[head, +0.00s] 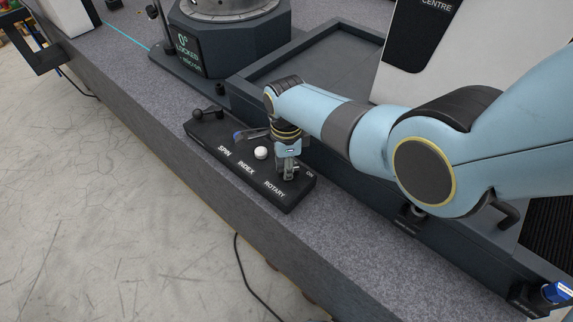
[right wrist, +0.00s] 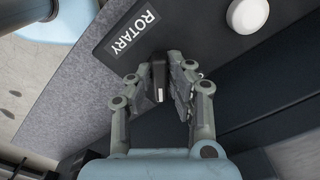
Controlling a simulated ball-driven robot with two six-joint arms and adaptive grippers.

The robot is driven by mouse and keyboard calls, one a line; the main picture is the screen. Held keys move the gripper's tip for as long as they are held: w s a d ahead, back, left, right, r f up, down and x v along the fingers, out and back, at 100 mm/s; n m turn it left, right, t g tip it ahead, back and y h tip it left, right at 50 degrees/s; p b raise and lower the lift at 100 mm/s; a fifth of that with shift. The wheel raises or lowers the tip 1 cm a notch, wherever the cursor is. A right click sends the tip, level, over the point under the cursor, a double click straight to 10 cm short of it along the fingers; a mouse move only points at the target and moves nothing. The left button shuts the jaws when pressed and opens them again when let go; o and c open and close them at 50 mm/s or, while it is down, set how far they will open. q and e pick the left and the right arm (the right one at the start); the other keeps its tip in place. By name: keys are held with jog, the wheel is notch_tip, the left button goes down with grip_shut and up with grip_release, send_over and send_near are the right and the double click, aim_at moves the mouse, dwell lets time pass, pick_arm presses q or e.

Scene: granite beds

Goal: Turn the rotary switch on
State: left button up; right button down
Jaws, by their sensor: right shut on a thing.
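The dark control panel (head: 211,135) lies on the granite bed, with the labels SPIN, INDEX and ROTARY. My right gripper (head: 287,174) reaches down over its right end, beside the ROTARY label and near a small ON mark (head: 309,175). In the right wrist view, my right gripper (right wrist: 166,80) has its fingers on either side of the black rotary switch (right wrist: 158,78) and is shut on it. A small white mark shows on the switch. The fingers hide most of the switch in the head view. My left gripper is not in view.
On the same panel, a white round button (head: 261,152) stands close beside my right gripper, and a black lever (head: 207,112) stands farther left. A rotary table unit (head: 228,45) reading 0° LOCKED stands behind. The granite bed (head: 170,120) is clear in front of the panel.

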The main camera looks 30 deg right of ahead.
jog(key=shift+m, duration=0.3)
jog(key=c, duration=1.3)
grip_release()
notch_tip(320, 180, up, 12)
